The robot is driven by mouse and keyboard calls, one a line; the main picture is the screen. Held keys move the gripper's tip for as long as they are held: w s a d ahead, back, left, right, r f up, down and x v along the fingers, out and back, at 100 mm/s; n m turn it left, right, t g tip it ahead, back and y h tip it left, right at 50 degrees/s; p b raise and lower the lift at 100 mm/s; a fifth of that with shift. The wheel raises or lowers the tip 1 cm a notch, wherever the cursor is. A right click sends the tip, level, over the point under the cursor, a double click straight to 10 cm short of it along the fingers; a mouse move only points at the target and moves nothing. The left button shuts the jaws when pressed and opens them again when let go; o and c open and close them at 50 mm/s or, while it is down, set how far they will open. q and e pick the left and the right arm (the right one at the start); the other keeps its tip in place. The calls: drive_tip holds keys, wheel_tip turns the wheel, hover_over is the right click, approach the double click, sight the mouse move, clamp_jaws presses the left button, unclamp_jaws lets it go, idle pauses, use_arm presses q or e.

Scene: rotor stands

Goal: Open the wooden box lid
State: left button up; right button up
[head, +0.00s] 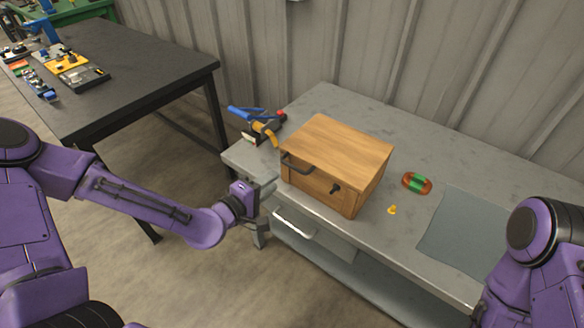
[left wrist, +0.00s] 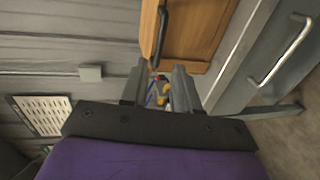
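A wooden box (head: 358,193) stands on the grey workbench with its lid (head: 340,143) shut. A dark bar handle (head: 297,163) is fixed at the lid's front left edge, and a small dark knob (head: 336,188) sits on the box front. My left gripper (head: 268,187) is just left of the box, below the handle and apart from it. In the left wrist view its two fingers (left wrist: 158,70) are open with nothing between them. The handle (left wrist: 160,38) shows just beyond the fingertips, next to the wooden box (left wrist: 200,30). My right arm is at the right edge; its gripper is not visible.
The workbench (head: 315,95) holds a blue and orange tool (head: 258,124) behind the box's left side. A green and orange item (head: 417,183), a small yellow piece (head: 392,210) and a grey mat (head: 465,232) lie to the right. A drawer handle (head: 293,222) is below my left gripper.

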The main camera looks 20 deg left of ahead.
sight(293, 167)
use_arm(q)
drive_tip(key=p+x, duration=0.1)
drive_tip(key=x, duration=0.9)
drive_tip(key=shift+w, duration=0.1)
clamp_jaws()
